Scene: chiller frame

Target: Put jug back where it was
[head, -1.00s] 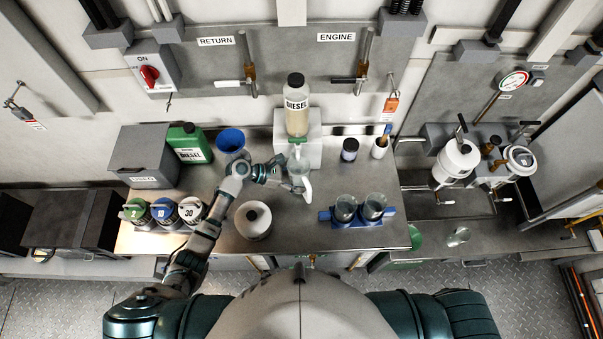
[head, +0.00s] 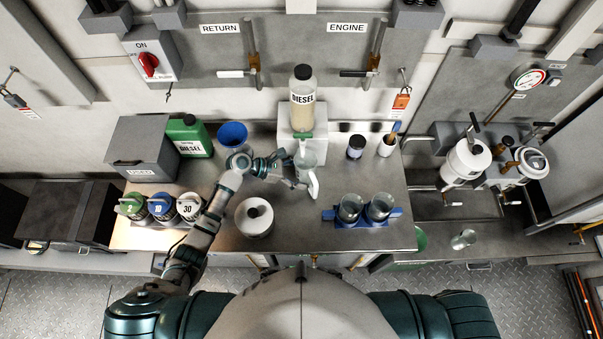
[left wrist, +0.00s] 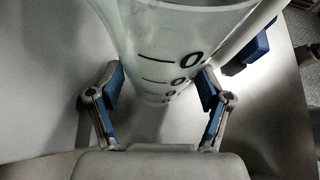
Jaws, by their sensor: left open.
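The jug (head: 307,174) is a clear measuring jug with a white handle on its right. It stands on the steel bench just below the diesel bottle's tap. In the left wrist view the jug (left wrist: 170,45) shows dark graduation marks and stands upright between my fingers. My left gripper (head: 291,172) reaches it from the left. Its blue-padded fingers (left wrist: 160,92) are open on either side of the jug, with a gap visible at the pads. My right gripper is not in view.
A blue holder (head: 366,216) with two glass beakers sits to the right. A white round container (head: 254,217) stands in front.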

